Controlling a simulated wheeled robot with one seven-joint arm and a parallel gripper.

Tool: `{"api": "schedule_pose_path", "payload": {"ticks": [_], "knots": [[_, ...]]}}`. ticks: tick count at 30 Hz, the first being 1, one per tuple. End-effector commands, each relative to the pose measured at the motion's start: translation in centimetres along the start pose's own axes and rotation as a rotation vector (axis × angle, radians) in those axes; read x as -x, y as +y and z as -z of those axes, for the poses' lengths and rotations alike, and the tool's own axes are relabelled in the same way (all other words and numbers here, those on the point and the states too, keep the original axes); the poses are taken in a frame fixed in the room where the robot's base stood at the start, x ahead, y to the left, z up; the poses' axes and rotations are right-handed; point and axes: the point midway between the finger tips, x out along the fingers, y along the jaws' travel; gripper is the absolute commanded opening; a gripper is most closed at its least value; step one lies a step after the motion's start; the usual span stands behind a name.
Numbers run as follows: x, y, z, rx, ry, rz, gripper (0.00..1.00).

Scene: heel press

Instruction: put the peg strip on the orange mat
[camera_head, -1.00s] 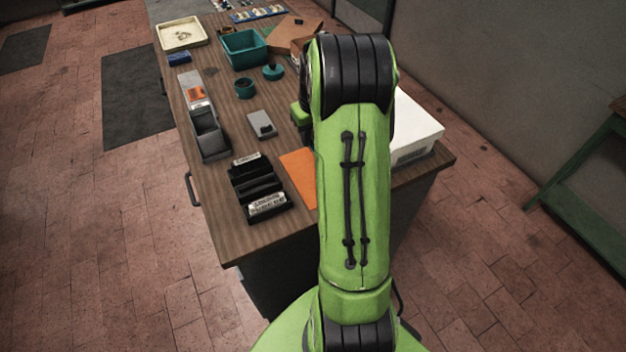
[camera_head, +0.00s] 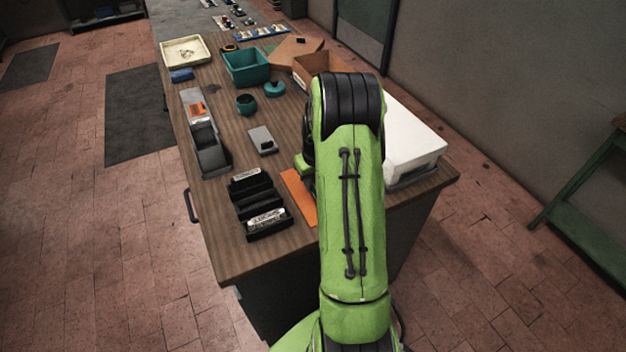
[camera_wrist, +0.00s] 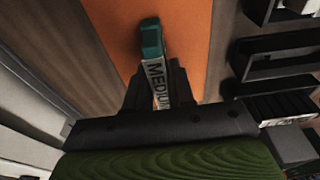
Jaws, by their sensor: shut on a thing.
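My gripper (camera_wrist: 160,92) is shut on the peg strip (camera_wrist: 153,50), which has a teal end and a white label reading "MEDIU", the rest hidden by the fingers. In the wrist view the strip shows against the orange mat (camera_wrist: 192,30). I cannot tell whether it touches the mat or hangs above it. In the head view the orange mat (camera_head: 298,196) is partly covered by my arm, which also hides the gripper's fingers and the strip.
A black slotted rack with white labels (camera_head: 256,205) stands left of the mat; it is at the right in the wrist view. A grey block (camera_head: 262,140) and a long grey holder (camera_head: 205,140) lie beyond. A white box (camera_head: 415,145) stands to the right.

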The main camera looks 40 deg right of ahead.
Motion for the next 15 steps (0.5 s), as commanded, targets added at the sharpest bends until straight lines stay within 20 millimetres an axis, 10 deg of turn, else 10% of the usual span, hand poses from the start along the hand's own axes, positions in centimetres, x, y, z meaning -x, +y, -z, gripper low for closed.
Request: {"api": "schedule_pose_path", "payload": {"ticks": [5,15], "knots": [[-0.09,-0.02,-0.02,0.0,0.0,0.0,0.48],[0.48,0.0,0.07,0.0,0.0,0.0,0.49]]}}
